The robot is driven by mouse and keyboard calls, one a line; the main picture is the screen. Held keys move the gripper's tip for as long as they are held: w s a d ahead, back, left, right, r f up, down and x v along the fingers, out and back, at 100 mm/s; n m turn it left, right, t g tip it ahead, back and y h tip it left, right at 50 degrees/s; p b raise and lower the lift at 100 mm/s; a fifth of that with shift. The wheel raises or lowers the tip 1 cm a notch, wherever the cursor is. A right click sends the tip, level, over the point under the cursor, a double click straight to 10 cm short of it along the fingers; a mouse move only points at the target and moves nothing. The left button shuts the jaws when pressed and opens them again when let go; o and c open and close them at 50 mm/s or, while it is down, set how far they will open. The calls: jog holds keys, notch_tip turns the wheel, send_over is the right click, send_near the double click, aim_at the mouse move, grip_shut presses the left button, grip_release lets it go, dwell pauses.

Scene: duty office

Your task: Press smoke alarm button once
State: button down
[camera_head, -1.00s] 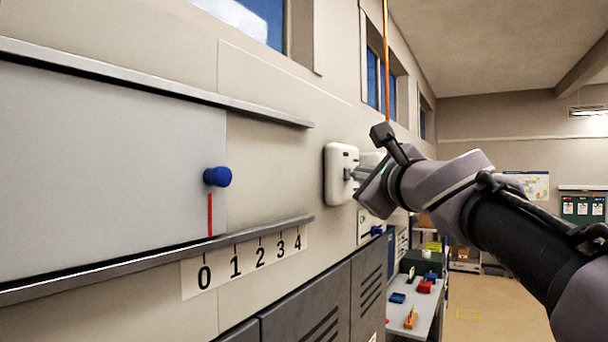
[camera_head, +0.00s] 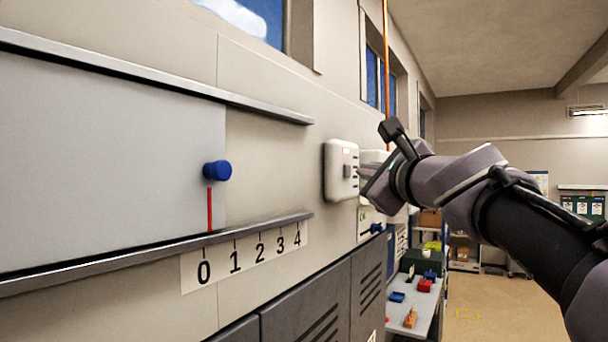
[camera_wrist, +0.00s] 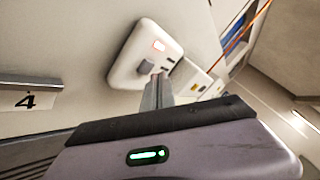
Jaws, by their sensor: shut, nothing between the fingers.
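The smoke alarm appears to be a white rounded box (camera_head: 335,172) on the left wall. My gripper (camera_head: 363,169) is shut and empty, pointing at the box just right of the button. It looks a little apart from the face. In the wrist view the shut fingers (camera_wrist: 157,80) point toward the box.
A sliding panel with a blue knob (camera_head: 217,170) and a number scale (camera_head: 245,253) is on the wall to the left. Another white box (camera_head: 373,157) is behind the fingers. Grey lockers (camera_head: 305,305) stand below. A table (camera_head: 425,318) with small items is beyond.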

jog(key=shift+s+d+b, duration=0.45)
jog(key=shift+s+d, duration=0.3)
jog(key=shift+d, duration=0.3)
jog(key=shift+s+d+b, duration=0.45)
jog(key=shift+s+d, duration=0.3)
jog(key=shift+d, duration=0.25)
